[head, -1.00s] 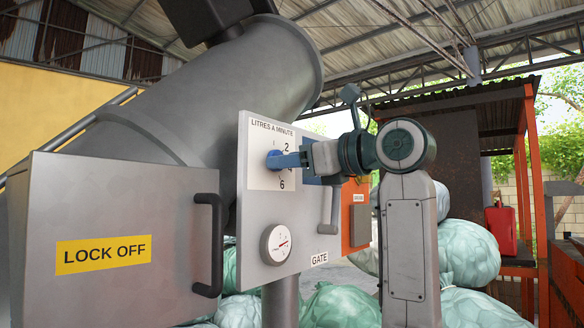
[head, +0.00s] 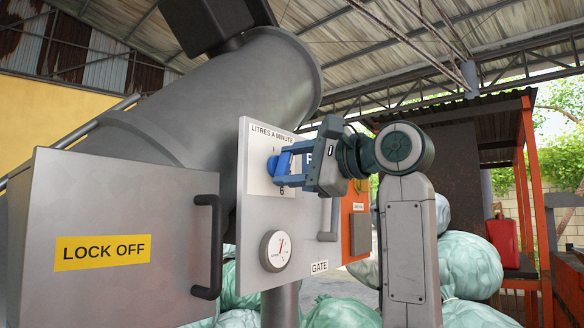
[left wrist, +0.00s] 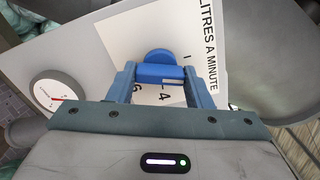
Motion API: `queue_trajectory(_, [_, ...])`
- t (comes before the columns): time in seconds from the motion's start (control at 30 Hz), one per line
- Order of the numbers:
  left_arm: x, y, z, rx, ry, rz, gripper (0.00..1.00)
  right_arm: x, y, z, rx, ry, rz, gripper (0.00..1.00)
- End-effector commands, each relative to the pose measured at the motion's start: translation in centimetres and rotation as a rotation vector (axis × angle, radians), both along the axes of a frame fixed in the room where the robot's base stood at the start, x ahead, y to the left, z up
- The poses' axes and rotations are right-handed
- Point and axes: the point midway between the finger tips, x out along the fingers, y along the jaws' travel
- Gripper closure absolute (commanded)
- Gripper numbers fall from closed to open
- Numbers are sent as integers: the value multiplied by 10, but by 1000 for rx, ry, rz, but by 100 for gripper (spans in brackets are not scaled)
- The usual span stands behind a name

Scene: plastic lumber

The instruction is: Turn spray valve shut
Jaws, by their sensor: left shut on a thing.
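The blue spray valve handle (head: 281,165) sits on a white dial plate marked "LITRES A MINUTE" (head: 272,131) on the grey panel. My left gripper (head: 285,164) is shut on the handle, its blue fingers on either side. In the left wrist view, the handle (left wrist: 158,72) lies between the gripper's fingertips (left wrist: 159,75), and its round hub shows beyond. The numbers 4 and 6 show near it there. The fingers hide part of the dial in the head view. A round gauge (head: 276,251) is below the dial. My right gripper is not in view.
A grey cabinet marked "LOCK OFF" (head: 103,252) with a black handle (head: 208,246) stands left of the panel. A "GATE" label (head: 319,267) and a grey lever (head: 331,222) are at the panel's right. Pale green sacks (head: 466,263) lie behind.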

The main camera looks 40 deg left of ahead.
Motion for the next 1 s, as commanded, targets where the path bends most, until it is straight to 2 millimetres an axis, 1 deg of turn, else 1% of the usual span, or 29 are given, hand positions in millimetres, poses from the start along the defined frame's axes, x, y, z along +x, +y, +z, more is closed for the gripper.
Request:
queue_trajectory(0.2, [0,0,0,21,-174,1,77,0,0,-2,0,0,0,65])
queue_trajectory(0.4, [0,0,0,32,-290,0,77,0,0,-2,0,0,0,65])
queue_trajectory(0.7, [0,0,0,42,-376,0,77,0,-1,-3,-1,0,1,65])
queue_trajectory(1.0, [0,0,-1,42,-389,0,77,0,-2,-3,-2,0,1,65])
